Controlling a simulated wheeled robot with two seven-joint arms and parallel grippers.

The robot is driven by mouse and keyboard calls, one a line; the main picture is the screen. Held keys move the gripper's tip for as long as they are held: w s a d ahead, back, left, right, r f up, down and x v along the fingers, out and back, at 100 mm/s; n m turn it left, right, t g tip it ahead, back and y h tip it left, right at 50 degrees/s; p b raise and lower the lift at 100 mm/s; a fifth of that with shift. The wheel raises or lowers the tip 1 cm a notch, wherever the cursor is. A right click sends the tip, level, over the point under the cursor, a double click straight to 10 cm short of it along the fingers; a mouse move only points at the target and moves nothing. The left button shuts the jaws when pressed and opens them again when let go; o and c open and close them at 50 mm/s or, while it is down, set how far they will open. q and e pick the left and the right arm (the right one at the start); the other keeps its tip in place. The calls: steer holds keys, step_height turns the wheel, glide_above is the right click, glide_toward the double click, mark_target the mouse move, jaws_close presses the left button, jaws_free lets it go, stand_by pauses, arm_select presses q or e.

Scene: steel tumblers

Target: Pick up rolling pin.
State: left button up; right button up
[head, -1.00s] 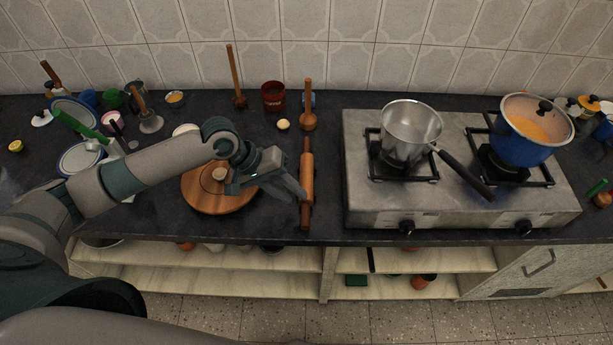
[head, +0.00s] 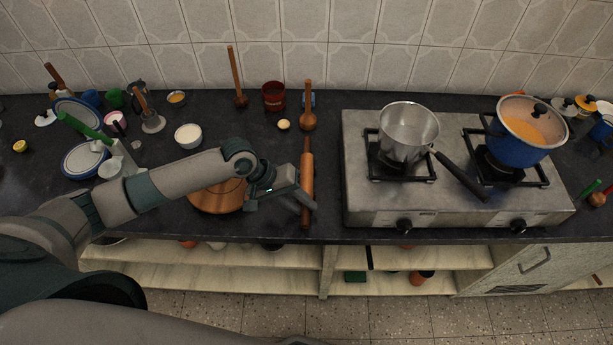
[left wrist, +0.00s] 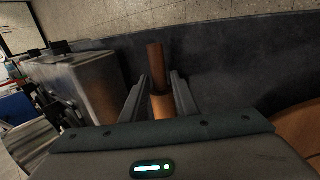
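The wooden rolling pin (head: 307,180) lies on the dark counter, left of the stove, pointing from the wall toward the front edge. My left gripper (head: 310,203) is low at the pin's near part. In the left wrist view, the pin (left wrist: 161,105) and its darker handle (left wrist: 155,66) show between the two fingers of my left gripper (left wrist: 159,88). The fingers stand apart, with gaps visible beside the pin. Contact at the pin's near end is hidden by the gripper body. My right gripper is not in view.
The steel stove (head: 450,200) stands close on the right, with a steel saucepan (head: 408,132) and a blue pot (head: 520,142). A round wooden board (head: 216,198) lies under my left arm. A wooden masher (head: 308,115) stands behind the pin. The counter's front edge is near.

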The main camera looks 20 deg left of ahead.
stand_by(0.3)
arm_select(q)
jaws_close()
steer(key=shift+r, duration=0.1)
step_height(320, 180, up, 9)
steer(key=shift+f+b, duration=0.2)
steer(key=shift+b, duration=0.95)
steer(key=shift+r, duration=0.65)
steer(key=shift+a, duration=0.1)
